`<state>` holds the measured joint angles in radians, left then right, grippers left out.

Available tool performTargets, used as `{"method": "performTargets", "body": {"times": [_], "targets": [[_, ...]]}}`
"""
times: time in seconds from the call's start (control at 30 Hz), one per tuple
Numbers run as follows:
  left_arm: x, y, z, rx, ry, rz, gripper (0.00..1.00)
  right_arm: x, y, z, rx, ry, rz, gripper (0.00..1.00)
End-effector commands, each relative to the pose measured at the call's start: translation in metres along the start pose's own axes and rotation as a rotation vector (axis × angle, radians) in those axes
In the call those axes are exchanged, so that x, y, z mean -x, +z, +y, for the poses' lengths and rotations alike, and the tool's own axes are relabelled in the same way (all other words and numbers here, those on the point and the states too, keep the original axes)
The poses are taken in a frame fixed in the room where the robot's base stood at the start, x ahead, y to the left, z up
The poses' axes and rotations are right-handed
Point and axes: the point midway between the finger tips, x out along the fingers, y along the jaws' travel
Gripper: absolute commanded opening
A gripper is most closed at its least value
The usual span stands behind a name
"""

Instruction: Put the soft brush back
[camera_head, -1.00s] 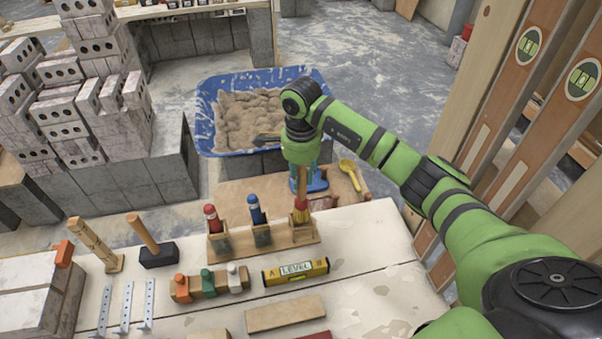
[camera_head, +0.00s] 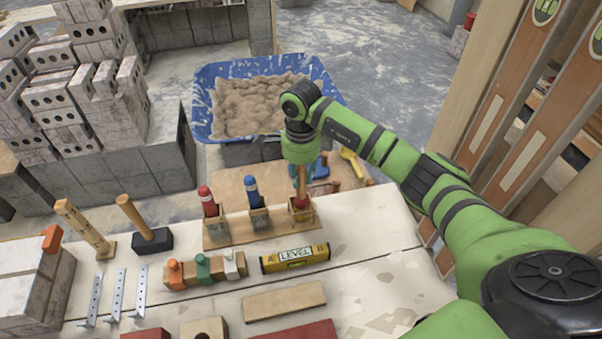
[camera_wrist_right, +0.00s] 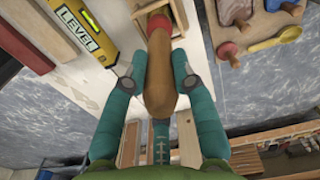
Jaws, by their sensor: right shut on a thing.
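The brush with a brown wooden handle and red band (camera_head: 300,203), which I take as the soft brush, is in my right gripper (camera_head: 303,176). Its lower end is at the rightmost holder of the wooden rack (camera_head: 238,238), with the bristles hidden by the holder. In the right wrist view the gripper (camera_wrist_right: 158,72) has a teal finger on each side of the brush handle (camera_wrist_right: 160,85). The red band lies at the holder's opening. A red-topped tool (camera_head: 208,201) and a blue-topped tool (camera_head: 253,193) stand in the other holders. My left gripper is not in view.
A yellow level (camera_head: 295,258) and a block with colored pegs (camera_head: 203,270) lie in front of the rack. A hammer (camera_head: 145,228) stands left. A blue tub (camera_head: 204,90) of mortar is behind. The bench's right side is mostly clear.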

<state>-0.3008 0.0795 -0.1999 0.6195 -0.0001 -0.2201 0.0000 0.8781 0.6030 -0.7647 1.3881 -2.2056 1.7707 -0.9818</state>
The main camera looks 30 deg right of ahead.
Motion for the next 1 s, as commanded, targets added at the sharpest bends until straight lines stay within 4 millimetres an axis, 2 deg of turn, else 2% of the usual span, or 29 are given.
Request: {"method": "performTargets", "body": {"times": [1.0], "targets": [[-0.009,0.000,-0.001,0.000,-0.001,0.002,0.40,-0.009,0.000,0.000,0.000,-0.001,-0.001,0.00]]}}
